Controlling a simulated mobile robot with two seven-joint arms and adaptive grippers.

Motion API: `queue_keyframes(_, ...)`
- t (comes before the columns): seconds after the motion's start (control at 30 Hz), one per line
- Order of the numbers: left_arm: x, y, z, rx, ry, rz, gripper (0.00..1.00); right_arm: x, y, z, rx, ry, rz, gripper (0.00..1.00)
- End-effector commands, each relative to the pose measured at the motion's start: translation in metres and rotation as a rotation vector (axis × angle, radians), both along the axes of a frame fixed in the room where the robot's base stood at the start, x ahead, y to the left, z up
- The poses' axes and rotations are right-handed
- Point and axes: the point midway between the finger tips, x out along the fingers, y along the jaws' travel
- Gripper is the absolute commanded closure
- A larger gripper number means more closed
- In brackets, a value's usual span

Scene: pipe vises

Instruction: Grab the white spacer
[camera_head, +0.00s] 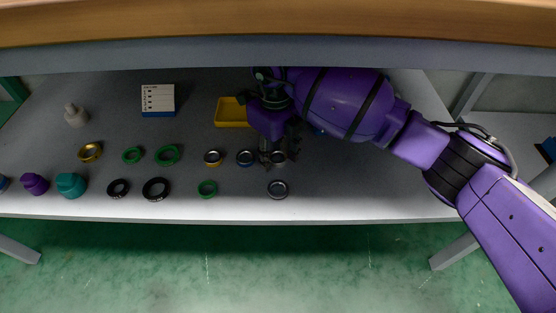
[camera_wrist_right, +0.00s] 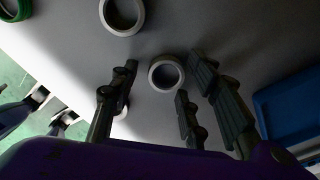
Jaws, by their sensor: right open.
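In the right wrist view a small pale whitish-grey ring, which looks like the white spacer (camera_wrist_right: 165,75), lies flat on the table between the fingers. My right gripper (camera_wrist_right: 160,95) is open around it, with nothing held. In the head view the right gripper (camera_head: 275,146) points down over this ring (camera_head: 279,157), and its fingers partly cover it. I cannot tell from these frames whether the fingers touch it. My left gripper is not in view.
Several rings lie to the left, including a green ring (camera_head: 207,188) and a gold-and-grey ring (camera_head: 213,157). A yellow tray (camera_head: 231,113) stands behind the rings. A blue bin (camera_wrist_right: 290,102) is close to the fingers in the wrist view. A wooden shelf edge (camera_head: 200,22) crosses overhead.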

Motion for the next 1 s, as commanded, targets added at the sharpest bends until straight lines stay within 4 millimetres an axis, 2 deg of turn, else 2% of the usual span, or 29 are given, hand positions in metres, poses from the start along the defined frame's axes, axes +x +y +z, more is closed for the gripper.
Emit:
queue_keyframes(0.23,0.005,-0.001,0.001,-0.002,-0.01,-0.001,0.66,0.0,0.0,-0.002,0.001,-0.001,0.0,0.58)
queue_keyframes(0.5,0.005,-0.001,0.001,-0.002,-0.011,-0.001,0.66,0.0,0.0,-0.002,0.001,-0.001,0.0,0.94)
queue_keyframes(0.53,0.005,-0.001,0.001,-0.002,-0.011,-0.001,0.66,0.0,0.0,-0.002,0.001,-0.001,0.0,0.96)
queue_keyframes(0.83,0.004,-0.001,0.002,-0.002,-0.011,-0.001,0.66,0.0,0.0,0.0,0.001,-0.002,0.0,0.96)
queue_keyframes(1.0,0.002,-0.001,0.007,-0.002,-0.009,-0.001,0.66,0.001,0.0,0.013,0.001,-0.004,0.001,0.96)
